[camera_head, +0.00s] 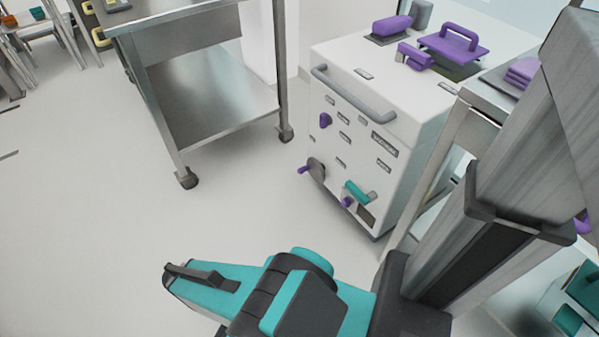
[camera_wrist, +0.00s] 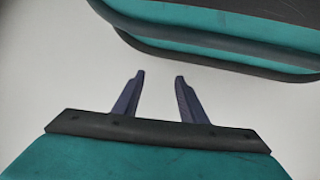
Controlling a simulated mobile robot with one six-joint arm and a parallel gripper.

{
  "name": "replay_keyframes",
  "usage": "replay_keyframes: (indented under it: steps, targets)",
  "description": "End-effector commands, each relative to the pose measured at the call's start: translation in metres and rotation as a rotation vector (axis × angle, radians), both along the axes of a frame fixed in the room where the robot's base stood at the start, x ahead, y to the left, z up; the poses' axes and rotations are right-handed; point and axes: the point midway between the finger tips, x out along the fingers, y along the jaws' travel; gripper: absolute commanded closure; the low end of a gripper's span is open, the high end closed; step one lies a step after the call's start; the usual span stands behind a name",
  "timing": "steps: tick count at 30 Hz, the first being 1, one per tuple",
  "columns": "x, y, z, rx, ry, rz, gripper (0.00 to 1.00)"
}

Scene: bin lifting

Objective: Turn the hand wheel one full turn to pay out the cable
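A white cabinet (camera_head: 395,78) stands right of centre in the head view. Low on its front is a grey disc with a purple handle (camera_head: 304,170) sticking out to the left; it looks like the hand wheel (camera_head: 317,171). No cable can be made out. My gripper (camera_wrist: 160,78) shows in the wrist view, its two dark fingers apart with nothing between them and pale floor beyond. In the head view my arm lies across the bottom, apart from the cabinet, and the gripper's fingers cannot be made out there.
The cabinet front also has a grey bar handle (camera_head: 352,96), a purple knob (camera_head: 325,120) and a teal lever (camera_head: 356,191). A steel wheeled table (camera_head: 205,95) stands to the left. The floor (camera_head: 110,215) at left and between table and cabinet is clear.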

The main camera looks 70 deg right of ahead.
Motion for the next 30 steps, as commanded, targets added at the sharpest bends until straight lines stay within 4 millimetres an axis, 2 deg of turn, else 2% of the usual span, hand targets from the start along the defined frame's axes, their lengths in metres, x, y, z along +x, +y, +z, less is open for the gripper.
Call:
replay_keyframes:
  steps: [1, 3, 6, 9, 13, 19, 21, 30]
  targets:
    - [-0.008, 0.020, 0.006, 0.037, -0.011, -0.010, 0.62]
    - [-0.013, 0.043, 0.010, 0.086, -0.024, -0.029, 0.62]
    - [-0.019, 0.069, 0.014, 0.138, -0.038, -0.053, 0.62]
    - [-0.022, 0.084, 0.017, 0.171, -0.045, -0.069, 0.62]
    - [-0.023, 0.091, 0.017, 0.187, -0.049, -0.077, 0.62]
    - [-0.022, 0.091, 0.017, 0.186, -0.049, -0.078, 0.62]
    - [-0.022, 0.091, 0.017, 0.186, -0.049, -0.078, 0.69]
    - [-0.022, 0.091, 0.017, 0.186, -0.049, -0.077, 0.69]
